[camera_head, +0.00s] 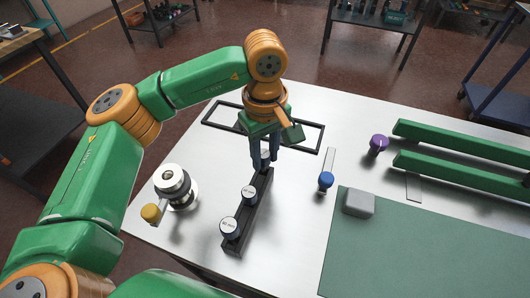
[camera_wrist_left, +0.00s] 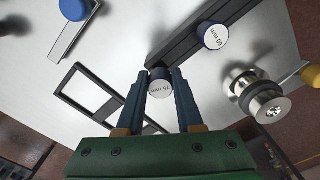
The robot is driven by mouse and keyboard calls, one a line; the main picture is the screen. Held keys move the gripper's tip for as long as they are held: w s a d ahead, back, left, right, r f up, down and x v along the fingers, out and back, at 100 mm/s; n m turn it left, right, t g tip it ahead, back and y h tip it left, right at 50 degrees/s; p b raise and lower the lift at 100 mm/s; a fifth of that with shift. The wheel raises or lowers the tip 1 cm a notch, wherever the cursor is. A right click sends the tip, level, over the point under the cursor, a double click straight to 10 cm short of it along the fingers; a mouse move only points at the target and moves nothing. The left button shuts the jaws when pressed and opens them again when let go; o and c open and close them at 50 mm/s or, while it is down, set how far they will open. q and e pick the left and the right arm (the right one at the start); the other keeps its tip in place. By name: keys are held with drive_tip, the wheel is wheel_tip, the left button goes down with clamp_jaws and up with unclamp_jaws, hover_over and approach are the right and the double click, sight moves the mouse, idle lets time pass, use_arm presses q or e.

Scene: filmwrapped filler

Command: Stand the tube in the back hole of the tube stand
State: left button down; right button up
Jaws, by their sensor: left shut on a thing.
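The black tube stand (camera_head: 240,218) lies lengthwise on the table, and it also shows in the wrist view (camera_wrist_left: 184,43). Two capped tubes with white labels, one at the front (camera_head: 229,228) and one in the middle (camera_head: 249,194), stand in it. My left gripper (camera_head: 265,160) points down at the stand's back end. It is shut on a tube with a white-labelled top (camera_wrist_left: 160,88), between the fingertips (camera_wrist_left: 160,85). The tube's lower part is hidden, so I cannot tell whether it is in the back hole. My right gripper is not in view.
A flat black frame (camera_head: 222,101) lies behind the stand. A metal cylinder with a yellow knob (camera_head: 173,183) stands left. A blue knob on a metal strip (camera_head: 326,180), a grey block (camera_head: 359,202), a green mat (camera_head: 420,250), a purple knob (camera_head: 379,142) and green bars (camera_head: 460,142) are right.

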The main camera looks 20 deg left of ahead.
use_arm(q)
drive_tip(key=shift+f, duration=0.25)
drive_tip(key=shift+c, duration=2.4)
unclamp_jaws()
drive_tip(key=shift+r, duration=0.1)
